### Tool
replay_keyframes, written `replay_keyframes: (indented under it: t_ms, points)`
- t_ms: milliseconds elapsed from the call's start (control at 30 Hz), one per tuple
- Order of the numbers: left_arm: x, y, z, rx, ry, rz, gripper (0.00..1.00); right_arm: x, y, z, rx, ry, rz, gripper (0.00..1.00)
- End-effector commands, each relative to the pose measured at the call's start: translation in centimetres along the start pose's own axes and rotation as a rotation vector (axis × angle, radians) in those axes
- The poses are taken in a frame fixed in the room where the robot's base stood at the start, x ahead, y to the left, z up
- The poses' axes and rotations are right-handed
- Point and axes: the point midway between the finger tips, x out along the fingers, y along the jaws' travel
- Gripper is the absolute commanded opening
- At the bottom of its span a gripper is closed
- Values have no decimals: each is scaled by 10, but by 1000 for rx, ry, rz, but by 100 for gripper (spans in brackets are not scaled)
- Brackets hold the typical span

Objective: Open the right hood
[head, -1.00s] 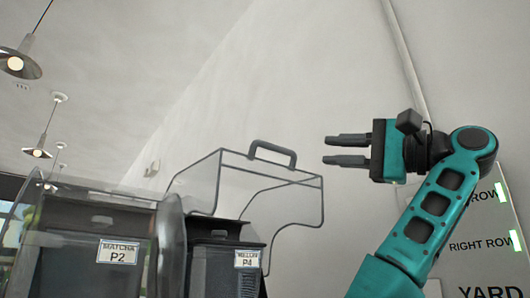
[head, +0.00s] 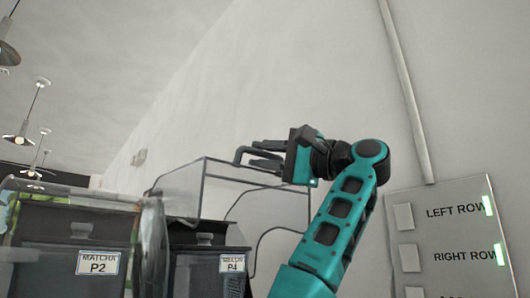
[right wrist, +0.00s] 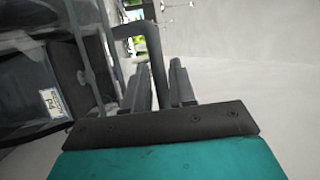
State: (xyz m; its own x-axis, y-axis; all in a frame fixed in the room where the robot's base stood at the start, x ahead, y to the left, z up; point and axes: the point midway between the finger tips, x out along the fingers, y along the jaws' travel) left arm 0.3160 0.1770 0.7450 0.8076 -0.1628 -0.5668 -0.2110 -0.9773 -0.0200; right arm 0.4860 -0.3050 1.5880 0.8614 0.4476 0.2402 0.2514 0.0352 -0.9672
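The right hood (head: 203,177) is a clear cover with dark edges above the bin labelled P4 (head: 232,263). It looks raised, its side panel standing above the bin. Its dark bar handle (head: 239,155) sits on top. My right gripper (head: 257,154) is at the handle, fingers pointing left. In the right wrist view the handle (right wrist: 150,32) runs between the two fingers of my right gripper (right wrist: 159,68). The fingers are apart, with a small gap to the bar on the right; firm contact is not clear. My left gripper is in neither view.
Left of the right hood stands another clear hood (head: 153,240) over the bin labelled MATCHA P2 (head: 98,262). A wall panel (head: 425,240) with LEFT ROW and RIGHT ROW signs is at the right.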

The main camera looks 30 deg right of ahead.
Motion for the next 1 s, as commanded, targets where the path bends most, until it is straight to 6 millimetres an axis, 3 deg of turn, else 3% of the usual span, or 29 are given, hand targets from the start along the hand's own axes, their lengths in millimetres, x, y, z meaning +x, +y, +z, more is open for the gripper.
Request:
replay_keyframes:
  t_ms: [167,433,1000]
  points:
    - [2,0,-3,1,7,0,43,0,0,0,0,0,0,25]
    - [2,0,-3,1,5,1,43,0,0,0,0,0,0,0]
    - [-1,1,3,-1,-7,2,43,1,-1,2,0,0,0,0]
